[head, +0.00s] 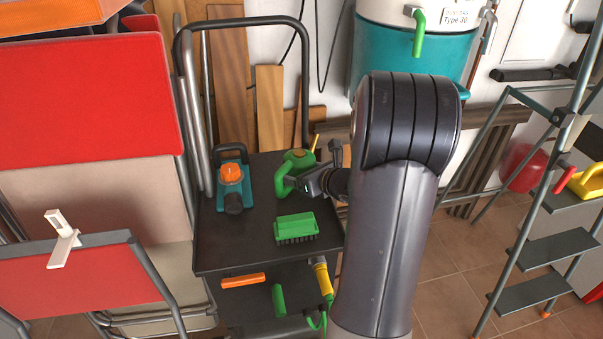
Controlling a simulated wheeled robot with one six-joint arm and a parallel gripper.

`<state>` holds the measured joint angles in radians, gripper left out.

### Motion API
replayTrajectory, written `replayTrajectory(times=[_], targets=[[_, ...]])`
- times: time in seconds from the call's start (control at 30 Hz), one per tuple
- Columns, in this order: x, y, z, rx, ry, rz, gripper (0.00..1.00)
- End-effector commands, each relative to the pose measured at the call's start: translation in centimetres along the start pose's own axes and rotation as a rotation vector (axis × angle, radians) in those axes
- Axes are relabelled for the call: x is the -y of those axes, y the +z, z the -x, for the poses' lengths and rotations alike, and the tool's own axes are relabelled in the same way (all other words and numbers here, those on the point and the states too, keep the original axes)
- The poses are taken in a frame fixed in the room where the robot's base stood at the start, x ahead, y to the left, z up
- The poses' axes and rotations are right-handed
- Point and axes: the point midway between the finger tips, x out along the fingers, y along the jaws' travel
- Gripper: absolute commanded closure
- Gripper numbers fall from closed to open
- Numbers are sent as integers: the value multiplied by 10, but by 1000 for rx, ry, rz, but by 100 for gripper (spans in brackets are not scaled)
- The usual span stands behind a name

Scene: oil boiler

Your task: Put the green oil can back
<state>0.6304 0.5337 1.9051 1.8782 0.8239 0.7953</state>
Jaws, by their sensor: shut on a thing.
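The green oil can (298,158) is at the back right of the top shelf of a dark cart. It has a rounded body, a green handle on its left and a thin yellow spout pointing up. My gripper (290,183) reaches in from the right and is shut on the can, at its handle side. My arm comes up from the bottom right and covers the right edge of the cart. Whether the can's base touches the shelf is hard to tell.
The cart's top shelf (222,257) also holds a teal tool with an orange knob (232,180) and a green brush (296,228). Its lower shelf holds several small tools. Red folding chairs (90,100) stand left, a teal boiler (410,50) behind, a stepladder (550,250) right.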

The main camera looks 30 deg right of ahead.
Motion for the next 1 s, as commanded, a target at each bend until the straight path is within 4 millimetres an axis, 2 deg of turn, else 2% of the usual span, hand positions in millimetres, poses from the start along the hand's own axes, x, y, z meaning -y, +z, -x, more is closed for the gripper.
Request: replayTrajectory(times=[0.13,0.17,0.4,0.77,0.87,1.0], targets=[[0,-4,-2,1,0,1,61],[0,-3,-1,0,0,1,23],[0,-3,-1,0,0,0,3],[0,3,1,0,0,0,3],[2,2,17,1,-5,2,3],[2,2,50,2,-7,1,3]])
